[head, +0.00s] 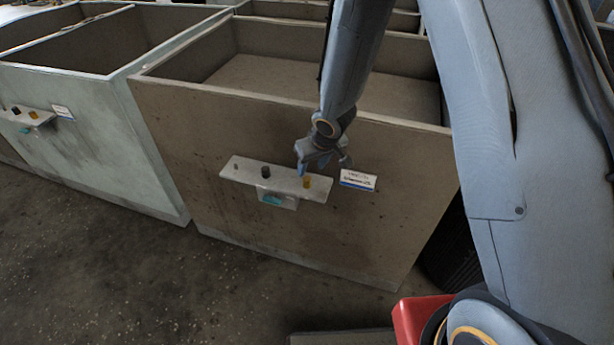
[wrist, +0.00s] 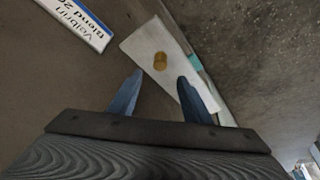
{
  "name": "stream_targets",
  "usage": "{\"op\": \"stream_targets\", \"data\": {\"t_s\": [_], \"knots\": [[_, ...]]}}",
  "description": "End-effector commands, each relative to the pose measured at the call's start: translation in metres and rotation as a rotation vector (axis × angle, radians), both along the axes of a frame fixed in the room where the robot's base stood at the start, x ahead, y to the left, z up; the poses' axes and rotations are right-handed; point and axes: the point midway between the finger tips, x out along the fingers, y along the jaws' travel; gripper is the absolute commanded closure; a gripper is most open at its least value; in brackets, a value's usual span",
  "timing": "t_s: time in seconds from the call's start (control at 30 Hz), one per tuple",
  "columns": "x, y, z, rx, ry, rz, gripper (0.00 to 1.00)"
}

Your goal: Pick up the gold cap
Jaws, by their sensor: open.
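The gold cap (head: 307,182) is a small cylinder standing near the right end of a pale shelf (head: 235,173) on the front of a brown bin. In the wrist view the gold cap (wrist: 160,61) lies ahead of my gripper, between the lines of its two fingers. My gripper (head: 322,170) is close to the cap in the head view, at the shelf's right end. In the wrist view my gripper (wrist: 157,90) has its fingers apart with nothing between them. A dark cap (head: 265,172) and a small brownish piece (head: 236,166) sit farther left on the shelf.
A white label (head: 358,180) is on the bin front right of the shelf; it also shows in the wrist view (wrist: 78,20). A teal part (head: 272,200) is under the shelf. A pale bin (head: 110,130) with a similar shelf stands left. The floor in front is open.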

Motion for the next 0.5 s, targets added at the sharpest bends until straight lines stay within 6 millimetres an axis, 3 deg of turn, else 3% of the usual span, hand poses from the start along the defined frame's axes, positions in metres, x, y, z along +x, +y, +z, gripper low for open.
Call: {"op": "stream_targets", "data": {"t_s": [0.5], "knots": [[0.016, 0.007, -0.054, 0.001, 0.003, 0.0, 0.55]]}}
